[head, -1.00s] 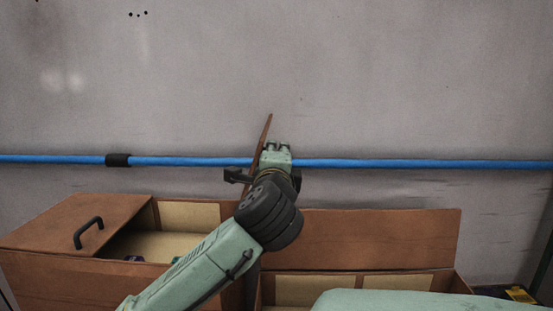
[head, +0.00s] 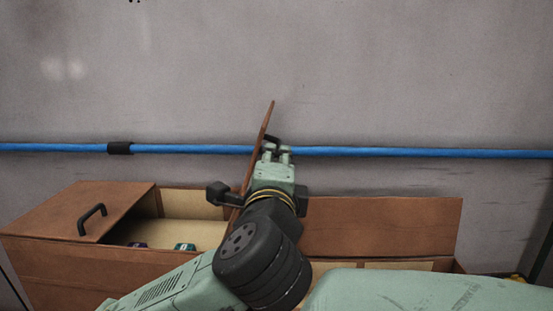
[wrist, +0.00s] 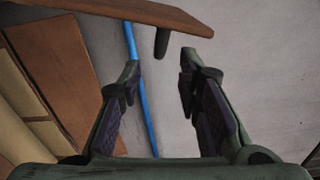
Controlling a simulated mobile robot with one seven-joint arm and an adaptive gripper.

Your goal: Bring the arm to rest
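My gripper (head: 277,150) is raised above the boxes in the head view, pointing toward the wall. In the wrist view its two fingers (wrist: 160,65) stand apart with nothing between them, so it is open and empty. A brown wooden lid (head: 258,145) stands upright, nearly edge-on, just left of the gripper. It also crosses the top of the wrist view (wrist: 120,12), with its black handle (wrist: 162,42) beyond the fingertips. The fingers look apart from the handle. My arm hides the lower part of the lid.
A brown box (head: 60,262) at left has a closed lid part with a black handle (head: 91,220). A green item (head: 185,246) and a dark item (head: 137,245) sit in its open part. Another box's raised lid (head: 390,226) is at right. A blue pipe (head: 400,153) crosses the wall.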

